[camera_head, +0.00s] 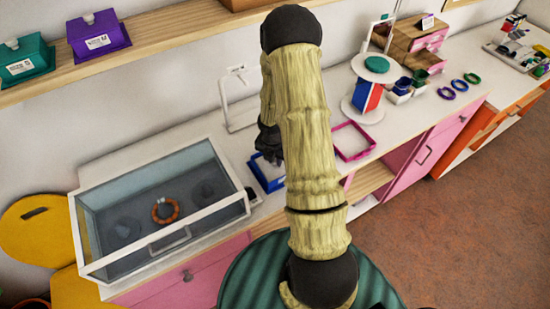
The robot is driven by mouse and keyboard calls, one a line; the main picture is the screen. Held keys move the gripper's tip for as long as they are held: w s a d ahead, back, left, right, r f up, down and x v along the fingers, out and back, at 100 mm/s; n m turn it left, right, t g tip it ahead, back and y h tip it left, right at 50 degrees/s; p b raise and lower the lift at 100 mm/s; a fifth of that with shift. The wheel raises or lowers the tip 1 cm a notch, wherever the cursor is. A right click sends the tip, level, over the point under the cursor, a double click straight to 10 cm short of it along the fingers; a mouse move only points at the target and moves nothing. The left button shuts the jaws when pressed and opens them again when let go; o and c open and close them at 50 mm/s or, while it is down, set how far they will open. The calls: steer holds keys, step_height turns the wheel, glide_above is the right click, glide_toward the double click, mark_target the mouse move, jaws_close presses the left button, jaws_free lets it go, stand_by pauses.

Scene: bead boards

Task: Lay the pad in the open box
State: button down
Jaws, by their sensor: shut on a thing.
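A blue-rimmed open box (261,184) stands on the white counter, right of the glass-topped case. My gripper (273,158) is dark and points down just above this box, partly behind my arm. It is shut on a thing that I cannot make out. I cannot pick out the pad for certain. My arm also hides the right part of the blue box. A pink square frame or open box (369,153) lies on the counter right of my arm.
The glass-topped case (160,245) holds an orange ring (165,210). A white stand (224,108) rises behind my gripper. A round white stand (377,78) and several bead rings are farther right. Purple (98,36) and teal (22,62) boxes sit on the shelf.

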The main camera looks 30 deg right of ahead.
steer(key=c, duration=0.8)
jaws_free()
steer(key=shift+c, duration=0.2)
steer(key=shift+r+p, duration=4.05)
